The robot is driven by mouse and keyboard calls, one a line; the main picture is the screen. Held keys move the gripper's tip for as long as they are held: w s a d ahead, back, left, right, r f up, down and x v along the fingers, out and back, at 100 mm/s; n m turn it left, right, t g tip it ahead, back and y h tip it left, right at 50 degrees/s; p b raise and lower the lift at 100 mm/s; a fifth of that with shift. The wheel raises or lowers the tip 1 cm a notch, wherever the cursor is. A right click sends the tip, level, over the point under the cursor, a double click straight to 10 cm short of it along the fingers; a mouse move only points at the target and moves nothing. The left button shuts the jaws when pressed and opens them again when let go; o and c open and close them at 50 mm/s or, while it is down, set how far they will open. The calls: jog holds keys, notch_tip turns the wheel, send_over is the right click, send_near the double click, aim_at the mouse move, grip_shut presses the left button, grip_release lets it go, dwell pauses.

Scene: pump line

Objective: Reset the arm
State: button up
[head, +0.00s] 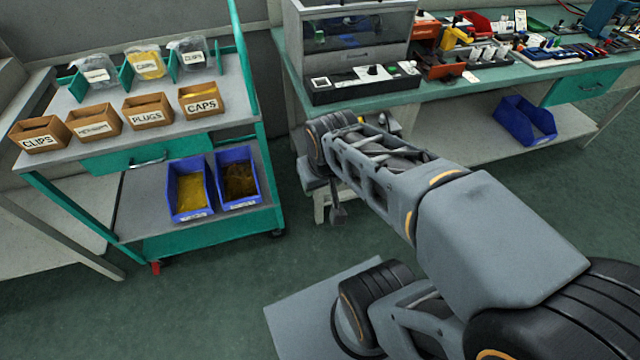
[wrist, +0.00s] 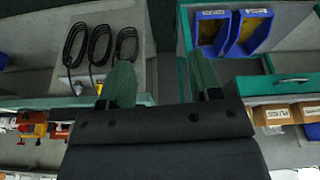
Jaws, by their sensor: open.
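My arm reaches from the lower right of the head view toward the gap between the cart and the workbench. Its wrist end is near the front of the bench, and the gripper there is mostly hidden or too small to read. In the wrist view my gripper (wrist: 162,80) shows two green fingers set wide apart. It is open, with nothing between the fingers. The wrist picture looks turned over, with the cart at its right and the bench at its left.
A teal cart (head: 234,85) at left carries cardboard boxes (head: 148,108), labelled bags (head: 146,63) and two blue bins (head: 190,188). The teal workbench (head: 455,85) holds equipment, with a blue crate (head: 525,120) on its lower shelf. Green floor lies between.

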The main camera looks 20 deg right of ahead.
jog(key=shift+s+a, duration=0.45)
jog(key=shift+s, duration=0.1)
notch_tip(320, 180, up, 17)
jog(key=p, duration=1.5)
jog(key=shift+a+f+y, duration=0.15)
jog(key=shift+a+y, duration=0.1)
jog(key=shift+y, duration=0.05)
jog(key=shift+n, duration=0.3)
